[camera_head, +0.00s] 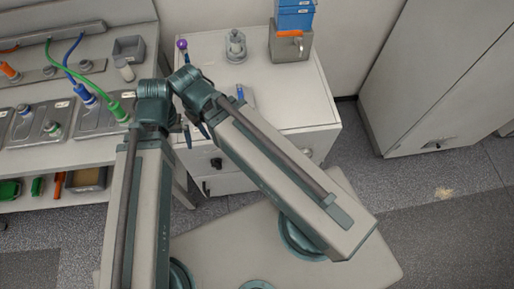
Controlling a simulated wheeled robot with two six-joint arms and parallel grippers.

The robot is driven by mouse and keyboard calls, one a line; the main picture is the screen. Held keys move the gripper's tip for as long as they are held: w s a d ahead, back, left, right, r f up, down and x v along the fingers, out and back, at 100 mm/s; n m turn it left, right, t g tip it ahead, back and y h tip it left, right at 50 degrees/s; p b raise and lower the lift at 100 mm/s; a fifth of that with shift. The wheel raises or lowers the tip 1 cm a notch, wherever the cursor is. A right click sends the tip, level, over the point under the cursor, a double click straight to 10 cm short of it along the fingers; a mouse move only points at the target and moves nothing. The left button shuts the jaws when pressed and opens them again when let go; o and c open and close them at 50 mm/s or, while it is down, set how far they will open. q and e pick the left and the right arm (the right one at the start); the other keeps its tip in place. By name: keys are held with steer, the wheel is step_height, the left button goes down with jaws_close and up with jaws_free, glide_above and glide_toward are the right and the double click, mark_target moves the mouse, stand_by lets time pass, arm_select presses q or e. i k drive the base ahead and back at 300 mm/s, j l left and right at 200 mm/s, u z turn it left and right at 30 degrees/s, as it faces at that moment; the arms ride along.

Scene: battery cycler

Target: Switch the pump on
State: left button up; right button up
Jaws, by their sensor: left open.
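I cannot tell for certain which thing is the pump or where its switch is. A white cabinet (290,95) stands behind my arms. Its front carries a dark round knob (216,163), and a small pale round part shows farther right on it. My left gripper (196,134) is small and partly covered by my arm links. Its narrow dark fingers are apart and point down near the cabinet's left front edge, with nothing visible between them. Whether it touches the cabinet is unclear. I cannot make out my right gripper.
On the cabinet top stand a clear glass vessel (236,47), a grey-brown box (288,50) with a blue bin (294,15) on it, and a small blue item (240,93). At left, a bench holds grey trays (97,121) with coloured cables. A tall cabinet (435,75) stands right; floor between is clear.

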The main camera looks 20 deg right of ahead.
mark_target(216, 163)
steer(key=k+l, duration=0.15)
steer(key=k, duration=0.5)
steer(key=k+l, duration=0.1)
steer(key=k, duration=0.6)
steer(key=l+u, duration=0.05)
